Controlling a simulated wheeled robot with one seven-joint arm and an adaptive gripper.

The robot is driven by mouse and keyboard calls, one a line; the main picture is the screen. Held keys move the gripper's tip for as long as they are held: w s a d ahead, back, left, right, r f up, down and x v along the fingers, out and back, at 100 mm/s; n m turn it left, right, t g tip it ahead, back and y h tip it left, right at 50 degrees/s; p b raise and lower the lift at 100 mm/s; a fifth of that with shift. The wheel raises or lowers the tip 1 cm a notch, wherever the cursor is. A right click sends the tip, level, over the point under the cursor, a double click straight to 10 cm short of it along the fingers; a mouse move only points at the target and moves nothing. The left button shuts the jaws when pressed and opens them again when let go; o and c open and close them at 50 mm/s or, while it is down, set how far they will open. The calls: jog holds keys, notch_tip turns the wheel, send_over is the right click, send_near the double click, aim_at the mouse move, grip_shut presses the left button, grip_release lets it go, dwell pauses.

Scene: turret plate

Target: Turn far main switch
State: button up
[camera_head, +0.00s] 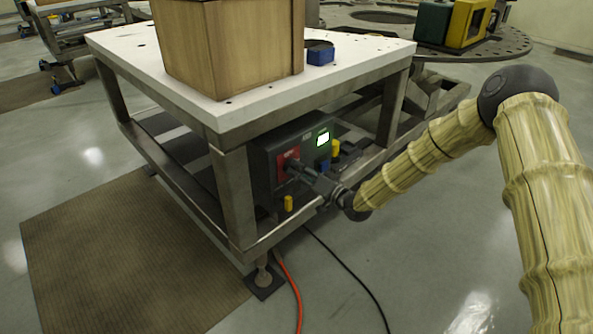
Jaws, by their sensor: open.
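A dark control box (262,158) is mounted under the white-topped table at its near corner. It has a red panel (284,160) on its left part and a lit green and white display (323,138) at upper right. My gripper (294,166) is at the red panel, its fingertips at or very near the panel's front. The switch itself is mostly hidden by my fingers, and I cannot tell whether they touch it. The gripper is open. My arm reaches in from the right, below the table's edge.
A wooden box (230,50) and a blue item (320,56) stand on the table (150,62). A metal leg (235,195) is left of the control box. Orange (290,280) and black (350,270) cables run over the floor. A brown mat (110,265) lies at left. Floor at lower right is clear.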

jog(key=shift+x, duration=1.25)
jog(key=c, duration=1)
jog(key=shift+c, duration=0.2)
